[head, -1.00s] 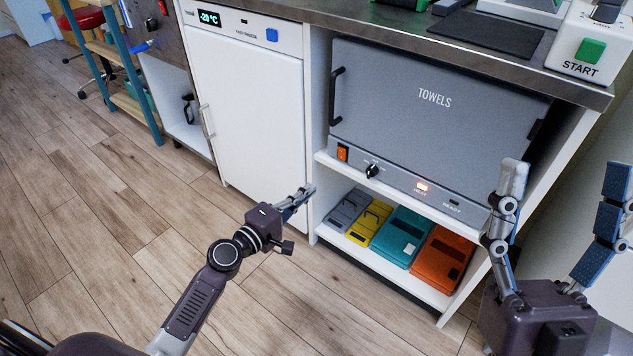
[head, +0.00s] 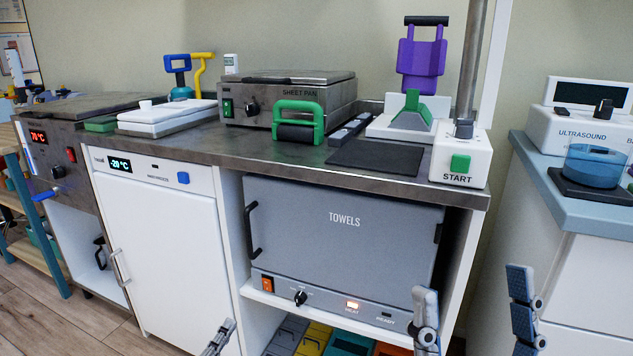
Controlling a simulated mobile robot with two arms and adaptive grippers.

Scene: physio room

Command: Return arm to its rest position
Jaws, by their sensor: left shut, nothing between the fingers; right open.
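My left gripper (head: 219,338) shows only at its fingertips at the bottom edge of the head view, in front of the white freezer's lower right. Its fingers are shut with nothing between them. My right gripper (head: 474,308) is at the lower right, with its two fingers pointing up and spread wide apart, empty. It stands in front of the right end of the grey towel warmer (head: 345,235). The rest of both arms is out of view below.
The white freezer (head: 160,250) and warmer sit under a metal counter (head: 235,150). An ultrasound unit (head: 585,130) stands on the right cabinet.

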